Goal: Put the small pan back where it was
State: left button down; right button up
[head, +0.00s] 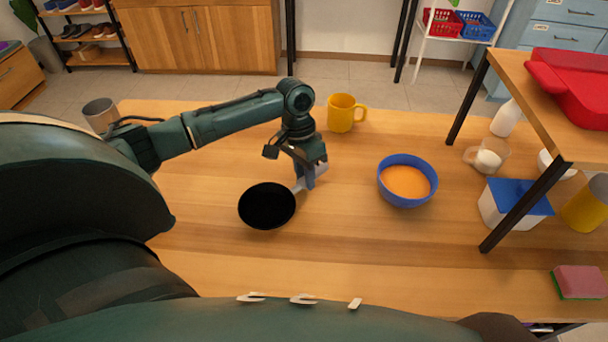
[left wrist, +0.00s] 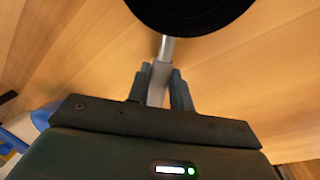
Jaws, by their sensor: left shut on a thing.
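The small pan (head: 267,206) is black and round with a light grey handle. It is level at the middle of the wooden table; I cannot tell whether it touches the table or hangs just above it. My left gripper (head: 306,182) is to the right of the pan and shut on its handle. In the left wrist view, the handle (left wrist: 167,49) runs between the two fingers (left wrist: 162,85), and the pan's black body (left wrist: 190,12) is cut off at the top edge. My right gripper is in neither view.
A blue bowl (head: 382,186) with orange contents stands right of the gripper. A yellow mug (head: 341,114) is behind it, and a grey cup (head: 99,113) at the far left. A raised shelf (head: 535,95) with a black leg stands at right. The table (head: 350,250) in front is clear.

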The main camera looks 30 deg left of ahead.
pick_arm(q)
jog(key=shift+f, duration=0.35)
jog(key=shift+f, duration=0.1)
jog(key=c, duration=1.2)
grip_release()
jog(key=shift+c, duration=0.2)
notch_tip(320, 180, up, 12)
jog(key=w+a, duration=0.1)
jog(key=a, duration=0.1)
jog(key=shift+p, duration=0.3)
jog(key=shift+a, duration=0.1)
